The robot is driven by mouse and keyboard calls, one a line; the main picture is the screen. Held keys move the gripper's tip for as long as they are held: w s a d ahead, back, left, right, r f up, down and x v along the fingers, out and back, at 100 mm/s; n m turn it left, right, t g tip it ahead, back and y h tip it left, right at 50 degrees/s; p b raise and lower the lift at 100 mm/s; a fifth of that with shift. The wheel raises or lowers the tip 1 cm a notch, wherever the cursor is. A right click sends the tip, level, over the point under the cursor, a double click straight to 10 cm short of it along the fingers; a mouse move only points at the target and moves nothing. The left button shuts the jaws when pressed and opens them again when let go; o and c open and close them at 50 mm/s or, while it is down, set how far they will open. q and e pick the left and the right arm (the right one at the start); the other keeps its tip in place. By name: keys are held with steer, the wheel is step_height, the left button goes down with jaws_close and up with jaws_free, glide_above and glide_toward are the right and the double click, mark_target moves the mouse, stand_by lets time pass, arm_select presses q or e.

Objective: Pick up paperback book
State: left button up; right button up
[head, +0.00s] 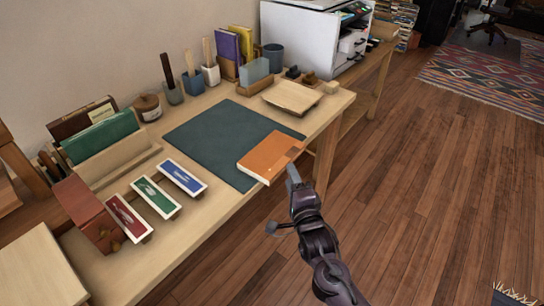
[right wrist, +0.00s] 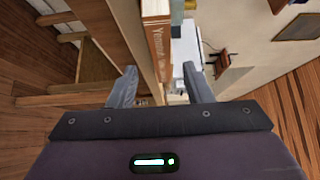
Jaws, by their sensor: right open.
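The paperback book (head: 268,157) is orange and lies flat across the front edge of the dark green desk mat (head: 215,135), with its near end at the desk's front edge. My right gripper (head: 292,173) is just off that edge, close to the book's near right corner. In the right wrist view the book's orange spine (right wrist: 157,45) with pale lettering shows between the two open fingers of the gripper (right wrist: 159,72), with a gap on each side. My left gripper is not in view.
Three small boxes in red (head: 128,217), green (head: 157,198) and blue (head: 183,178) lie left of the mat. The floor right of the desk is clear.

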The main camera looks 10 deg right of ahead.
mark_target(273, 156)
steer(key=w, duration=0.4)
steer(key=shift+w+r, duration=0.1)
steer(key=shift+w, duration=0.1)
jaws_close()
